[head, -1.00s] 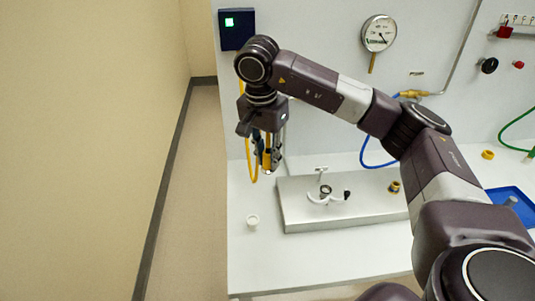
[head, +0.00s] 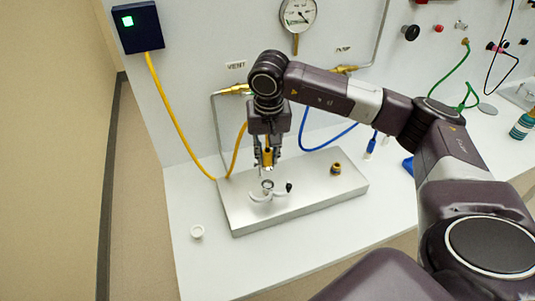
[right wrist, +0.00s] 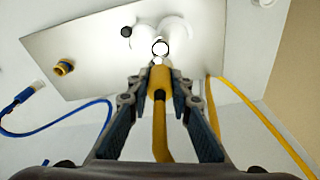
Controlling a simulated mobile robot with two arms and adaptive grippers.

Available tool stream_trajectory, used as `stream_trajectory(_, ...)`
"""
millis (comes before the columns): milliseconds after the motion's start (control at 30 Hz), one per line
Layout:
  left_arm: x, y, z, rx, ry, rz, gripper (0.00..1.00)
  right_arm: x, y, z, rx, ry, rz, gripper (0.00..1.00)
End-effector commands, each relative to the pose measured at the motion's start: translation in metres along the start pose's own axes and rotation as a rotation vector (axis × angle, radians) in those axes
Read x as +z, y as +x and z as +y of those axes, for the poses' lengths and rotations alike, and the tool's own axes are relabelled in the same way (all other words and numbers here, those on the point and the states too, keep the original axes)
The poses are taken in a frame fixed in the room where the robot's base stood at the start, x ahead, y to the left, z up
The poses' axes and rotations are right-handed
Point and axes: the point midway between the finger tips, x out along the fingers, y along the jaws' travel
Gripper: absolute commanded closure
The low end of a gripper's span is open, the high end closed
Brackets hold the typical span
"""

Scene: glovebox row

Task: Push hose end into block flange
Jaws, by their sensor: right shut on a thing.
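My right gripper (head: 267,164) points down over the silver block (head: 318,190). It is shut on the yellow hose end (right wrist: 160,80), which runs between its two fingers in the right wrist view. The block flange (head: 267,185) is a small ring on the block's top, with a white curved clamp (head: 262,197) around it. In the head view the hose end is just above the flange. In the right wrist view its tip borders the flange ring (right wrist: 160,48); I cannot tell whether they touch. My left gripper is not in view.
A brass fitting (head: 335,169) stands on the block's right part. A blue hose (head: 318,146) hangs behind. The bench in front of the block is clear.

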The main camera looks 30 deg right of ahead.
Motion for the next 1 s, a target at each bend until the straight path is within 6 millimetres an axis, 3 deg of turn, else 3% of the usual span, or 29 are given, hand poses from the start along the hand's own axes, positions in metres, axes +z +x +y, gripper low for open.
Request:
stream_trajectory(133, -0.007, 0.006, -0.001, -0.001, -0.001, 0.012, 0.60, 0.000, 0.002, 0.000, 0.001, 0.001, 0.000, 1.00)
stream_trajectory(400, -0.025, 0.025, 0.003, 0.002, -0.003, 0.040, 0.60, 0.004, 0.025, 0.000, 0.000, 0.001, 0.001, 1.00)
stream_trajectory(700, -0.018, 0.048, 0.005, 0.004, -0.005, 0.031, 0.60, 0.008, 0.052, 0.000, 0.000, 0.002, 0.001, 1.00)
stream_trajectory(1000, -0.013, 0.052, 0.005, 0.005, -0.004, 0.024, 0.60, 0.009, 0.057, 0.000, 0.000, 0.002, 0.001, 1.00)
